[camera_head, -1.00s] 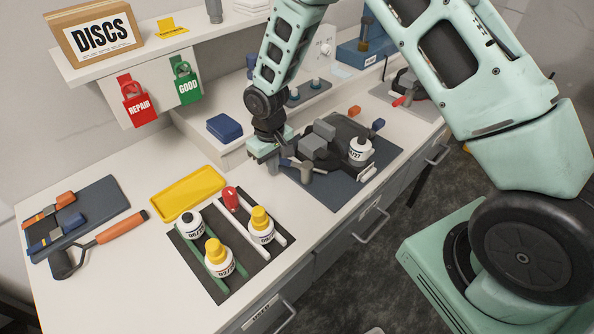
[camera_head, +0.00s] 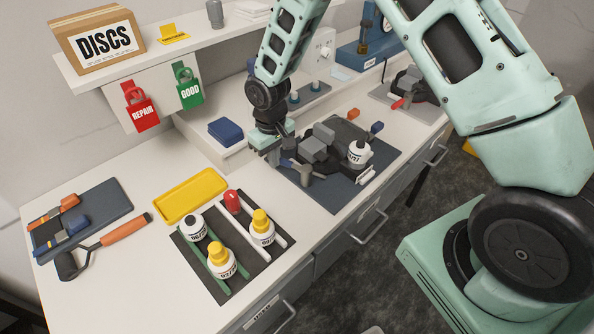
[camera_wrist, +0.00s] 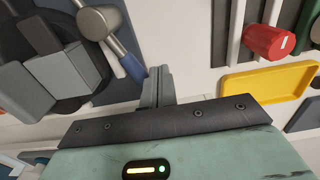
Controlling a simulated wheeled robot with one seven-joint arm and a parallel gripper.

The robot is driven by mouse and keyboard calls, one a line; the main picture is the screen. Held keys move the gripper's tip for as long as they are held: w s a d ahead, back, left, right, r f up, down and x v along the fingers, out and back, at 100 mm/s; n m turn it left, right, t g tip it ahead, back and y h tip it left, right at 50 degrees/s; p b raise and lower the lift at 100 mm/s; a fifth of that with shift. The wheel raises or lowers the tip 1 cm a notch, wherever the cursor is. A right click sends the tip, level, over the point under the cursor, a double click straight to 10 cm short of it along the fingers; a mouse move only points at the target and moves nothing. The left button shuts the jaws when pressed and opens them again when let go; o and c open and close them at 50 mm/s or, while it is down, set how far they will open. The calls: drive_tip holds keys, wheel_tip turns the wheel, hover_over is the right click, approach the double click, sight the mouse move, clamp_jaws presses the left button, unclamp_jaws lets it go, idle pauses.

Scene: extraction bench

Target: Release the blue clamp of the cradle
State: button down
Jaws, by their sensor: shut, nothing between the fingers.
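The cradle (camera_head: 338,128) is a dark fixture with grey blocks, on a dark mat at the middle of the bench. A white, dark-capped bottle (camera_head: 359,154) sits at its right side. The blue clamp (camera_head: 286,163) is a small lever at the cradle's left side. In the wrist view its blue end (camera_wrist: 131,66) shows on a silver arm, beside a grey rounded post. My gripper (camera_head: 270,158) is low by the cradle's left edge. Its fingers (camera_wrist: 157,86) are shut and empty, just right of the blue end. I cannot tell whether they touch it.
A yellow tray (camera_head: 191,196) and a rack (camera_head: 187,258) with several bottles and a red piece lie left of the cradle. A blue box (camera_head: 226,131) stands behind my gripper. A second cradle (camera_head: 408,82) with a red lever is farther back.

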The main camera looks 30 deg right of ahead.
drive_tip(key=r+p, duration=0.2)
drive_tip(key=r, duration=0.1)
drive_tip(key=r+p, duration=0.1)
drive_tip(key=r, duration=0.1)
drive_tip(key=shift+s+d, duration=0.1)
drive_tip(key=shift+s, duration=0.25)
idle(0.4)
